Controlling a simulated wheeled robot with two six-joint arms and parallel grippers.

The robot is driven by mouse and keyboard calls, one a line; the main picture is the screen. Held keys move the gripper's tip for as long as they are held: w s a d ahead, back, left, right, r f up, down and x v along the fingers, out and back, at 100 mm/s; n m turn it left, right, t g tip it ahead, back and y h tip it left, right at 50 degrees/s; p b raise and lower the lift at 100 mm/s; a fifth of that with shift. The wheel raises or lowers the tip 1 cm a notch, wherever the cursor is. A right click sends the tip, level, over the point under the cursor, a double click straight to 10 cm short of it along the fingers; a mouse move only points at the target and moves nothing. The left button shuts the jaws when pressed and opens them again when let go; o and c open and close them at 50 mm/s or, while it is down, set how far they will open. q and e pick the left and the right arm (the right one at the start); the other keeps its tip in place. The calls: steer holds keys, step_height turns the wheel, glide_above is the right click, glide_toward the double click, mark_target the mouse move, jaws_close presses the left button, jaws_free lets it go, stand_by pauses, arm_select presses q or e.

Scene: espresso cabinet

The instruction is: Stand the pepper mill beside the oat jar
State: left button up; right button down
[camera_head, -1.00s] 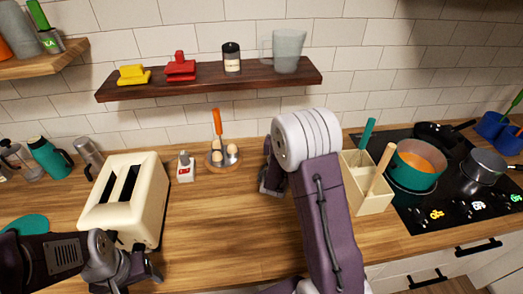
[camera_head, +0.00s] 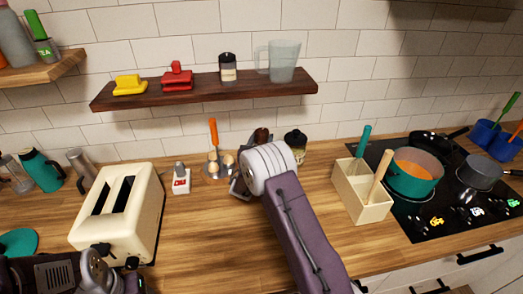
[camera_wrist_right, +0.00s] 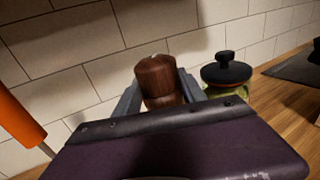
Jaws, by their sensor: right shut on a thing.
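My right gripper (camera_head: 242,183) is shut on the pepper mill, whose dark brown wooden top (camera_head: 262,136) shows above my wrist at the back of the counter. In the right wrist view the mill (camera_wrist_right: 160,82) stands roughly upright between the two grey fingers; its lower part is hidden. A jar with a black knobbed lid (camera_head: 295,146), apparently the oat jar, stands just right of the mill with a small gap. It also shows in the right wrist view (camera_wrist_right: 227,75). My left gripper (camera_head: 118,284) is at the lower left edge, mostly cut off.
The egg holder (camera_head: 214,172) with an orange-handled tool stands close left of my right gripper. A small white-and-red bottle (camera_head: 181,180) and a toaster (camera_head: 120,213) are farther left. A utensil box (camera_head: 362,197) and hob (camera_head: 440,200) are right. The front counter is clear.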

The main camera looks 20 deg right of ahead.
steer(key=shift+w, duration=0.15)
step_height(320, 180, down, 4)
steer(key=shift+r+b, duration=0.1)
steer(key=shift+b, duration=0.95)
steer(key=shift+f, duration=0.2)
steer(key=c, duration=0.7)
jaws_free()
steer(key=shift+o, duration=0.2)
